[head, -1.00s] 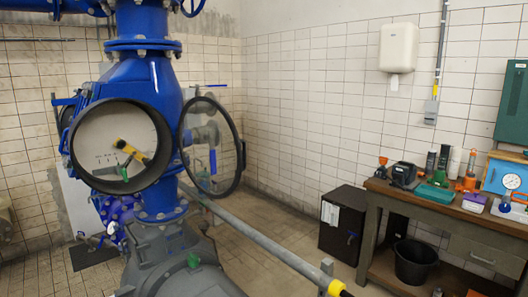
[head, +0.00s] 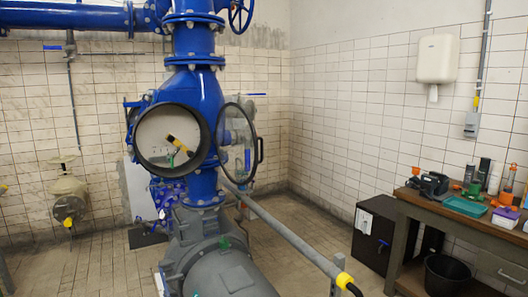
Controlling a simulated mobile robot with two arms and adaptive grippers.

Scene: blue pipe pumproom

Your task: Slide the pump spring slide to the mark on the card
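A blue pump assembly stands left of centre in the head view, above a grey pump body (head: 222,272). On it is a round dark-rimmed housing with a white dial face (head: 152,132). A yellow and black pointer (head: 181,145) lies tilted across the dial, with a small green piece near its lower left. I cannot tell whether any of these is the spring slide. The housing's round glass cover (head: 238,140) is swung open to the right. No card with a mark can be made out. Neither of my grippers is in view.
At right are a workbench (head: 450,222) with several tools, a black cabinet (head: 375,232) and a black bucket (head: 447,275). A beige valve (head: 68,195) is at left. Tiled floor (head: 75,262) shows left of the pump.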

